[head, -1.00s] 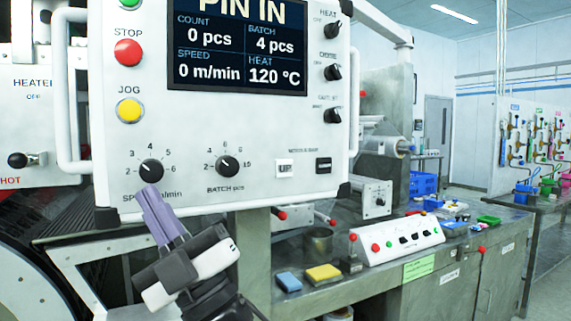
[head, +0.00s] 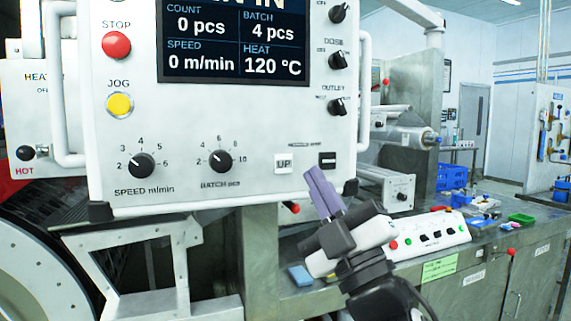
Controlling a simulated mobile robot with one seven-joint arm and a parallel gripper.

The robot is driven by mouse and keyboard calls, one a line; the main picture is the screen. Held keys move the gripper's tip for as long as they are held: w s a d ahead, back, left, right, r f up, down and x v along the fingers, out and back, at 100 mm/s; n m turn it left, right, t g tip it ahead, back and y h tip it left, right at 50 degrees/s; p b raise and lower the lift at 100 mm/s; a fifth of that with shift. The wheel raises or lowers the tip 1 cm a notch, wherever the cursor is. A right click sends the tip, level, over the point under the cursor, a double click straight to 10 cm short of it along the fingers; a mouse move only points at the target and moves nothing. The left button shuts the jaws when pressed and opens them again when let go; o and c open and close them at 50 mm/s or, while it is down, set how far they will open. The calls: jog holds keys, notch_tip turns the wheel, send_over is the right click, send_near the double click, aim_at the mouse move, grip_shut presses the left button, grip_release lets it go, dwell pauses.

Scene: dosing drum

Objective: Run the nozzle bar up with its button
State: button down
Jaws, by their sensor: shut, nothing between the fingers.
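The white control panel (head: 255,185) fills the upper left of the head view. Its nozzle bar buttons sit at the lower right: a white button marked UP (head: 283,163) and a black button (head: 327,160) to its right. The small label above them is too blurred to read. My gripper (head: 316,172) is shut and empty, its purple fingers pointing up. The fingertips appear just below and between the two buttons. I cannot tell whether they touch the panel. The nozzle bar itself cannot be made out.
The panel also has a red STOP button (head: 116,45), a yellow JOG button (head: 119,104), speed (head: 141,165) and batch (head: 219,161) knobs, and a screen (head: 235,40). A white side handle (head: 365,90) stands right of the buttons. A sloped switch box (head: 432,236) lies on the bench.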

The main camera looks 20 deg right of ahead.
aim_at(283, 164)
jog(key=shift+w+a+p, duration=0.15)
jog(key=shift+w+p, duration=1)
jog(key=shift+w, duration=3.25)
jog(key=shift+w, duration=0.2)
jog(key=shift+w, duration=0.25)
